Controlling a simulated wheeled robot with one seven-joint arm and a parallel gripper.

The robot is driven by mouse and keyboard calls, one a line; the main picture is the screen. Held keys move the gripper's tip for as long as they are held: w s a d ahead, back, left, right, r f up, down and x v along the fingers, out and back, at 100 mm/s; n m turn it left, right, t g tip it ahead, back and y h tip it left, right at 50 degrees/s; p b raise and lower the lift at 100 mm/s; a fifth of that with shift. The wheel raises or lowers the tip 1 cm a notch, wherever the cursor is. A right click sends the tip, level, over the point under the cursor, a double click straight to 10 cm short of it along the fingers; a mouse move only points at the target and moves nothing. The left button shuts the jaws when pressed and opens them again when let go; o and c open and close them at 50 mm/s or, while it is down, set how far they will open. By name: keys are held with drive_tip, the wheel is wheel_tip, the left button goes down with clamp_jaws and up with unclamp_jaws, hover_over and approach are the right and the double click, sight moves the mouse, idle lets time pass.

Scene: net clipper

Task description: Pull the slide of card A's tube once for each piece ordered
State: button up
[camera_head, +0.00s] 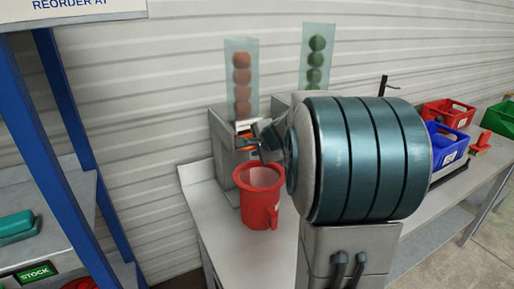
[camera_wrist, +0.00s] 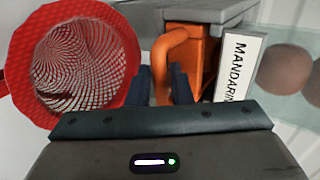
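The clear tube with orange-brown balls (camera_head: 242,77) stands on a grey dispenser (camera_head: 221,135) in the head view. Its orange slide handle (camera_wrist: 178,42) shows in the wrist view beside a white label reading "MANDARIN" (camera_wrist: 238,66). My gripper (camera_wrist: 163,88) has its dark fingers on either side of the handle, which fills the gap between them. In the head view, my wrist partly hides the handle. A red container (camera_head: 259,206) stands on the bench just below the slide; the wrist view shows a net-like pattern inside it (camera_wrist: 82,62). Card A is not visible.
A second tube with green balls (camera_head: 316,60) stands to the right, its base mostly hidden by my arm. Red (camera_head: 447,113), blue (camera_head: 444,145) and green crates (camera_head: 499,119) stand along the bench at right. A blue-framed shelf (camera_head: 66,95) is at left.

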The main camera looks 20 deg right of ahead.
clamp_jaws()
drive_tip(key=s+b, duration=0.2)
drive_tip(key=s, duration=0.8)
drive_tip(key=shift+s+d+b, duration=0.2)
drive_tip(key=shift+s+b, duration=0.05)
drive_tip(key=shift+b, duration=0.1)
idle(0.7)
drive_tip(key=shift+w+a+p, duration=0.15)
drive_tip(key=shift+w+p, duration=0.25)
drive_tip(key=shift+w, duration=4.85)
drive_tip(key=o, duration=0.5)
unclamp_jaws()
drive_tip(key=shift+s, duration=0.1)
